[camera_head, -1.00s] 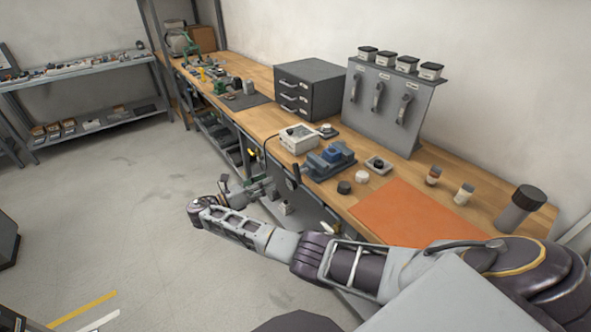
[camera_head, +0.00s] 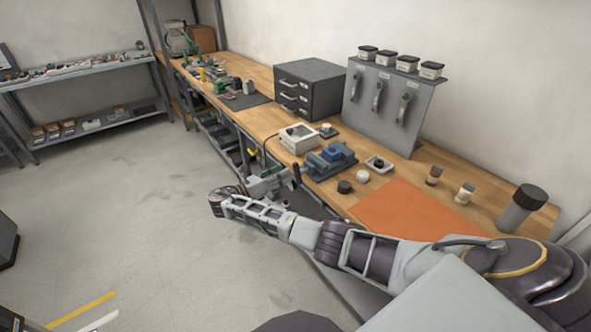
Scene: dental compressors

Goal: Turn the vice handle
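The blue-grey vice (camera_head: 330,159) sits at the front edge of the wooden workbench (camera_head: 450,162). Its dark handle (camera_head: 295,175) hangs over the bench edge, left of the vice body. My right arm reaches in from the lower right along the bench front. My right gripper (camera_head: 274,182) is just left of the handle, close to it. The gripper is small here, and I cannot tell whether its fingers are open or whether it touches the handle. My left gripper is not in view.
A white box device (camera_head: 298,138) stands behind the vice. A black knob (camera_head: 344,187), a white round piece (camera_head: 362,177) and an orange mat (camera_head: 415,217) lie to the right. A grey drawer cabinet (camera_head: 311,88) stands at the back.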

